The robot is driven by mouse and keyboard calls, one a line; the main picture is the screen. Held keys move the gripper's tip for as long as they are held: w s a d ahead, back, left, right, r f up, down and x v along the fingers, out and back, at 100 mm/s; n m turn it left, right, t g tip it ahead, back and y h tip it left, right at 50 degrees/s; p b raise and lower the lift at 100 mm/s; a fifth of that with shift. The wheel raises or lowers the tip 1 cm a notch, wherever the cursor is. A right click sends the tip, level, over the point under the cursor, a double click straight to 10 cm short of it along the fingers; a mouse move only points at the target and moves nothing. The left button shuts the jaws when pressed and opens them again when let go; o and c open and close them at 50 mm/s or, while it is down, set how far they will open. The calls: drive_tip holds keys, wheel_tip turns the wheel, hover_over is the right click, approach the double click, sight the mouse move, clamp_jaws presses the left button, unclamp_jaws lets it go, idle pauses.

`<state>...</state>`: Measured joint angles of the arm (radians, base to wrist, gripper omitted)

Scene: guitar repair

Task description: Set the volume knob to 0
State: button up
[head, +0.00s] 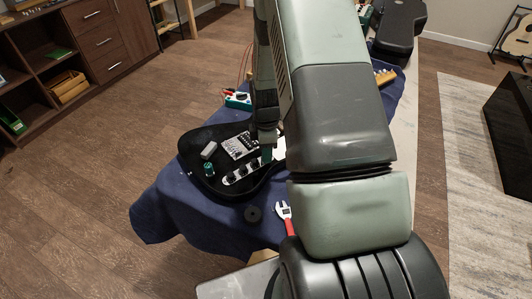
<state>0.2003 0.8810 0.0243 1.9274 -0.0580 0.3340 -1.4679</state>
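A black guitar body (200,138) lies on the blue cloth. I cannot tell which of these knobs is the volume knob, and no markings are readable. My gripper (266,158) points down at the right end of the plate, close to the knobs. My arm hides much of the guitar to the right. The fingertips are small and partly hidden, so I cannot tell whether they are open, shut or touching a knob.
On the guitar are a metal bridge (238,146), a grey block (209,150) and a small green object (209,170). A dark round item (252,214) and red-handled wrench (284,214) lie on the blue cloth (165,205). A green-and-white meter (238,100) with red leads is behind.

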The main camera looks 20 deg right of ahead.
drive_tip(key=shift+f, duration=0.4)
drive_tip(key=shift+r, duration=0.15)
idle(0.6)
